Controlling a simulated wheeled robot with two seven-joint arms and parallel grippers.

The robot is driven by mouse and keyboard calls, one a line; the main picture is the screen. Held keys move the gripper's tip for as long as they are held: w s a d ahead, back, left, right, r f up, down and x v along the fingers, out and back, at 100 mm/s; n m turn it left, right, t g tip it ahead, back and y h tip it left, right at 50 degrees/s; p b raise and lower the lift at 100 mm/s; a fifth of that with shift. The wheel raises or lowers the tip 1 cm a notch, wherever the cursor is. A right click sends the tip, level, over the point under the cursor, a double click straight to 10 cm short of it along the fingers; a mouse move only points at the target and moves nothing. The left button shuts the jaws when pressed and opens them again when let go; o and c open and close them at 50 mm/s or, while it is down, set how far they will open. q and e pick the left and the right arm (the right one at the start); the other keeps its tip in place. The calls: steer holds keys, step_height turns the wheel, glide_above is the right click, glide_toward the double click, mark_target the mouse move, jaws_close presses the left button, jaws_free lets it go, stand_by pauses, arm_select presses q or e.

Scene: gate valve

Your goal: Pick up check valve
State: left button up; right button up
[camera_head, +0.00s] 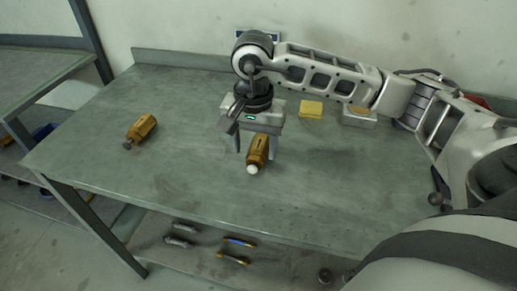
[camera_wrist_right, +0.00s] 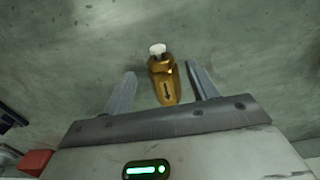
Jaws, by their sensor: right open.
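A brass valve (camera_head: 257,151) with a white end lies on the workbench (camera_head: 195,150) under my right gripper (camera_head: 254,147). In the right wrist view, the same brass valve (camera_wrist_right: 163,82) shows a dark arrow on its body, and its white end points away from the palm. My right gripper (camera_wrist_right: 160,76) is open, with one finger on each side of the valve and a gap on both sides, wider on the left. A second brass valve (camera_head: 142,128) with a dark end lies at the left of the bench. My left gripper is not in view.
A yellow block (camera_head: 311,108) and a pale box (camera_head: 359,117) stand at the back of the bench, behind my right arm. Several small parts lie on the lower shelf (camera_head: 205,262). The bench between the two valves is clear.

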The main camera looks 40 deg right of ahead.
mark_target(254, 158)
step_height(254, 158, down, 4)
steer(key=shift+a+f+p, duration=0.1)
steer(key=shift+p, duration=0.3)
steer(key=c, duration=1.2)
jaws_close()
